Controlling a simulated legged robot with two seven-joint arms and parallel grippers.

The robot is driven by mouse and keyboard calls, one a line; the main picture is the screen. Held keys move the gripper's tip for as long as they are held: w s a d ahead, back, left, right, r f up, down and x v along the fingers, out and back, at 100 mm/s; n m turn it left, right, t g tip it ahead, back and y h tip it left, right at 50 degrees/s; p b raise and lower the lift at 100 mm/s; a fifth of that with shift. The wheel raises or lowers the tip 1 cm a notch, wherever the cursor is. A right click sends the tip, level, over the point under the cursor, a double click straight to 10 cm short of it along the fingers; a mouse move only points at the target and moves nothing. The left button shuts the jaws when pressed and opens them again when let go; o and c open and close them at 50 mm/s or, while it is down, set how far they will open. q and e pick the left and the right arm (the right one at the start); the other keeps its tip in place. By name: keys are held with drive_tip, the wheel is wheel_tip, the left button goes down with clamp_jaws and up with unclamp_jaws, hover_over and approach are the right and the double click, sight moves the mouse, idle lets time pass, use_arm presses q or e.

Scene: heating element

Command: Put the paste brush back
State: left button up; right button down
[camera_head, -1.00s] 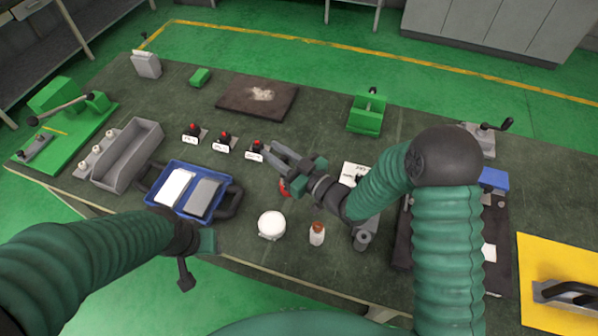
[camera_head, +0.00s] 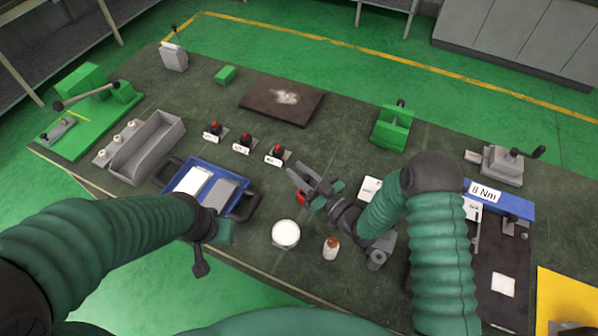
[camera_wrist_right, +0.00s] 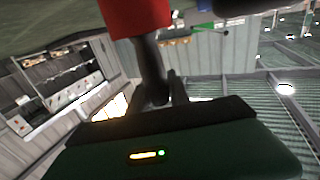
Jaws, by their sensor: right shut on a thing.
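My right gripper (camera_head: 303,184) is over the middle of the bench, behind the white round jar (camera_head: 286,233). It is shut on a red-handled thing (camera_head: 301,199), apparently the paste brush, mostly hidden by the gripper in the head view. In the right wrist view, a thick red part (camera_wrist_right: 135,15) shows above the dark fingers (camera_wrist_right: 157,88). The bristles cannot be made out. My left gripper (camera_head: 203,240) is at the bench's front edge by the blue tray (camera_head: 238,203); its jaws are not clear. A brown-capped bottle (camera_head: 331,248) stands right of the jar.
A grey bin (camera_head: 150,150) and green fixture (camera_head: 100,110) are at left.

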sight(309, 181)
drive_tip(key=shift+s, duration=0.1)
drive_tip(key=c, duration=1.2)
unclamp_jaws()
drive_tip(key=shift+d, duration=0.1)
drive_tip(key=shift+c, duration=0.2)
drive_tip(key=b+v, duration=0.1)
drive_tip(key=v, duration=0.6)
drive_tip(key=shift+s+d, duration=0.2)
drive_tip(key=shift+d, duration=0.05)
drive_tip(key=shift+r, duration=0.15)
